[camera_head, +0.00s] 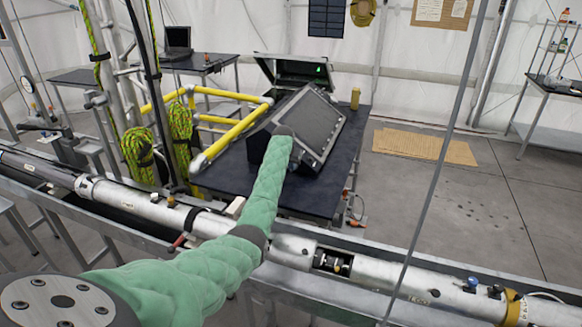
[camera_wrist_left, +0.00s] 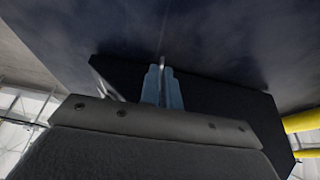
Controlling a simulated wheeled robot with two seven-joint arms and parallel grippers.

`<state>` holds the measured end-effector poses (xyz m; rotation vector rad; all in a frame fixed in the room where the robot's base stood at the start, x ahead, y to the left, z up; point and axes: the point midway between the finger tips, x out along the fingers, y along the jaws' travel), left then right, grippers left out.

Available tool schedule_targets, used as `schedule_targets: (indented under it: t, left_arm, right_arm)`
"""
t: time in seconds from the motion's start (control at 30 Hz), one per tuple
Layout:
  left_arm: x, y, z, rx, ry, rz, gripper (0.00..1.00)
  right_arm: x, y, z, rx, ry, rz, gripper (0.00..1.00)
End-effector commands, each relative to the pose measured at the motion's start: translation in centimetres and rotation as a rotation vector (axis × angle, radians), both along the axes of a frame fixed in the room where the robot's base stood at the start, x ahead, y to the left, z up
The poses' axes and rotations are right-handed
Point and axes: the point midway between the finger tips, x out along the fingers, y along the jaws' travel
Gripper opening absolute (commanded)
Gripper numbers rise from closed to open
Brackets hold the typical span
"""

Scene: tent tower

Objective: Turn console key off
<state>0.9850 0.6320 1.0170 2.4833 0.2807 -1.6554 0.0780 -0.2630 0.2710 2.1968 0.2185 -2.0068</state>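The console (camera_head: 313,122) is a dark, sloped box with a flat panel, standing on a dark table in the head view. My left arm, in a green sleeve, reaches up to its near left side. The arm's dark end (camera_head: 282,132) overlaps the console's edge and hides the fingers there. In the left wrist view the two pale blue fingers of my left gripper (camera_wrist_left: 162,82) are close together and look shut, pointing at a dark surface. A small light sliver shows at their tips; I cannot tell whether it is the key. The key is not clearly visible. My right gripper is out of view.
Yellow pipe rails (camera_head: 232,138) stand left of the console, with green rope coils (camera_head: 138,150) beside them. An open case (camera_head: 297,70) with a green light is behind it. A long silver pole (camera_head: 215,222) crosses in front. The floor at right is open.

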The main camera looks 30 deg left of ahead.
Motion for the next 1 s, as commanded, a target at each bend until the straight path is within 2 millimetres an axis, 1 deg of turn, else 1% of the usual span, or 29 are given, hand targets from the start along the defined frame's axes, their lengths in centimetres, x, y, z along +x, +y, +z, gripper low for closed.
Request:
schedule_targets:
  t: [0.07,0.1,0.17,0.2,0.47,0.57,0.67,0.77,0.8,0.9,1.0]
  left_arm:
    - [-0.1,-0.1,-0.4,-0.002,0.006,0.000,0.00]
    - [-0.1,-0.1,-0.4,-0.003,0.007,0.000,0.12]
    - [-0.1,-0.1,-0.3,-0.001,0.006,0.000,0.24]
    - [-0.1,-0.1,-0.3,-0.001,0.005,0.000,0.26]
    - [-0.1,0.0,-0.1,0.000,0.002,0.000,0.26]
    - [-0.2,0.0,0.2,0.001,0.001,0.000,0.26]
    - [-0.6,-0.1,0.9,0.002,0.000,0.001,0.26]
    - [-1.1,-0.2,2.1,0.002,0.001,0.000,0.26]
    - [-1.3,-0.2,2.7,0.002,0.000,0.000,0.26]
    - [-1.9,-0.3,4.1,0.002,0.001,0.000,0.26]
    - [-2.3,-0.4,5.3,0.001,0.000,0.000,0.26]
  right_arm:
    - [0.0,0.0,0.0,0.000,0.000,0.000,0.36]
    - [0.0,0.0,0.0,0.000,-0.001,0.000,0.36]
    - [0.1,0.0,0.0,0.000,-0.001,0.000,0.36]
    - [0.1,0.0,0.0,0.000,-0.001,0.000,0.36]
    - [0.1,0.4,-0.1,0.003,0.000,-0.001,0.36]
    - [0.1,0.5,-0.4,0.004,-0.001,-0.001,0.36]
    - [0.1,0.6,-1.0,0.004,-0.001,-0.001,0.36]
    - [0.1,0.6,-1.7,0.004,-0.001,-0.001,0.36]
    - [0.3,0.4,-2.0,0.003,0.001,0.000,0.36]
    - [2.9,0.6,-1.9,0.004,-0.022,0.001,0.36]
    - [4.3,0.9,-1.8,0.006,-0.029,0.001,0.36]
